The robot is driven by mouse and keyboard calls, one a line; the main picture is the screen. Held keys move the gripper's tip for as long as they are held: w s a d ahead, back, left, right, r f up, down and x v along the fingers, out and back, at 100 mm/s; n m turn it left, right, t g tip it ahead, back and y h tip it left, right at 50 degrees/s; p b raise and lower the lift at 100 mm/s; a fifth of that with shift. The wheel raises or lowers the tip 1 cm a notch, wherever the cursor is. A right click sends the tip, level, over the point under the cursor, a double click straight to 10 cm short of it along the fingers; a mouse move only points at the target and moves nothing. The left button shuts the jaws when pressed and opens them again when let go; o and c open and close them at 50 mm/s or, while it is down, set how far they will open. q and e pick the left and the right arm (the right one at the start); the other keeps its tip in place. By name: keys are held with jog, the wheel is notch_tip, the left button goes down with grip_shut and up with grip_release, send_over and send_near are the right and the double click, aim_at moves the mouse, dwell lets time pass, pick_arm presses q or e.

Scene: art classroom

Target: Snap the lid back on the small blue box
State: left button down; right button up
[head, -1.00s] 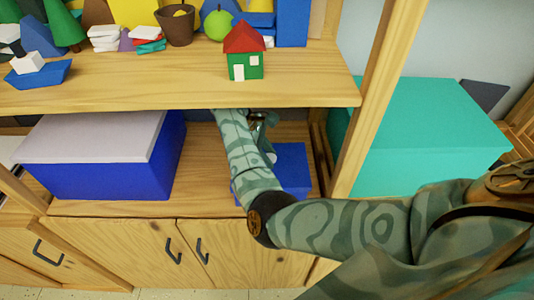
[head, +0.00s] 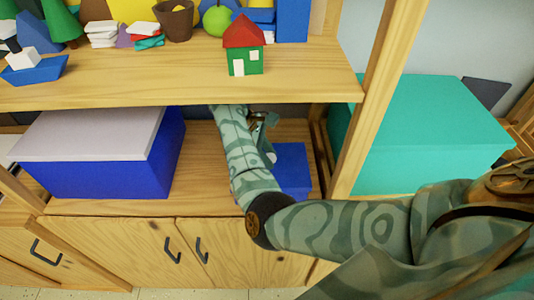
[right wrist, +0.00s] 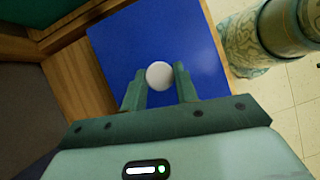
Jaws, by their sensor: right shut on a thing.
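In the right wrist view, a flat blue lid (right wrist: 200,50) with a round white knob fills the middle. My right gripper (right wrist: 160,78) is shut on the white knob (right wrist: 159,75), one finger on each side. In the head view, blue (head: 294,165) shows beside my right forearm in the lower shelf compartment. My forearm hides much of it. I cannot tell lid from box there, or whether the lid sits flush, since the box walls are hidden in the wrist view. My left gripper is not in view.
A large blue box with a pale lid (head: 95,135) stands to the left on the same shelf. A teal box (head: 425,130) is to the right, beyond a wooden post (head: 375,90). The upper shelf (head: 180,83) hangs overhead, holding a toy house (head: 244,48) and other toys.

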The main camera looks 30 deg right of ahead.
jog(key=shift+f+b, duration=0.35)
dwell(0.6)
dwell(0.3)
jog(key=o, duration=1.7)
jog(key=shift+c, duration=0.2)
jog(key=shift+r, duration=0.1)
